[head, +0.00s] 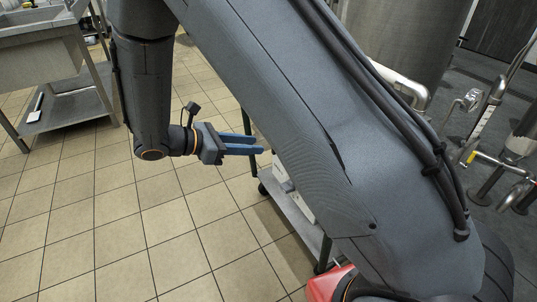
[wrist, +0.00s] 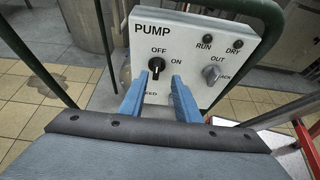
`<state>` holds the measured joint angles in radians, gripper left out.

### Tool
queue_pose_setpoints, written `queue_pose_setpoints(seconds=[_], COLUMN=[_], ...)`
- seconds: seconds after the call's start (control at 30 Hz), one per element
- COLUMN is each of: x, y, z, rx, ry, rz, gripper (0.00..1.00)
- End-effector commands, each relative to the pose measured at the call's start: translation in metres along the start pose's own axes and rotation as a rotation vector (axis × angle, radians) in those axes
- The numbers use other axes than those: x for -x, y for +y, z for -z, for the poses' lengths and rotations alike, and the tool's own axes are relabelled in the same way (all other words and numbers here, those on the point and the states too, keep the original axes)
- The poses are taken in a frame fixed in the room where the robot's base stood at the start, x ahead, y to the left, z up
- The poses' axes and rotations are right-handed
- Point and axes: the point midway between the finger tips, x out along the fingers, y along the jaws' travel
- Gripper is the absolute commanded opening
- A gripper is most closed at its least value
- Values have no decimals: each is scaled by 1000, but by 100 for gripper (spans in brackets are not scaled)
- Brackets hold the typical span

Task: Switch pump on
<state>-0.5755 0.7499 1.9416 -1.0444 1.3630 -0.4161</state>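The pump control panel (wrist: 199,42) is a white plate marked PUMP, in the wrist view. Its black rotary knob (wrist: 155,65) has OFF above it and ON to its right; its pointer appears turned up toward OFF. My gripper (wrist: 164,70) is open, its two blue fingers pointing at the panel, with the knob near the left fingertip. I cannot tell whether a finger touches it. In the head view my gripper (head: 260,145) points right, toward a cart mostly hidden behind my arm.
A grey OUT knob (wrist: 211,73) and the RUN (wrist: 208,39) and DRY (wrist: 236,45) lamps are on the panel's right. Dark green tubing (wrist: 275,25) frames the panel. A steel sink table (head: 45,60) stands at left. The tiled floor (head: 100,220) is clear.

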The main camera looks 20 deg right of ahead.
Motion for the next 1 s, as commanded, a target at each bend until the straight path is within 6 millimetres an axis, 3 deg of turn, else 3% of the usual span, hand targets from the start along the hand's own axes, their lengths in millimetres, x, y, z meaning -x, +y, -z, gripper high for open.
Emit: queue_pose_setpoints(seconds=[0.17, 0.6, 1.0], x=[-7, -68, -77], y=[6, 6, 6], z=[4, 3, 2], rx=[15, 13, 13], ry=[-22, -19, -19], rz=[-16, -13, -15], gripper=[30, 30, 30])
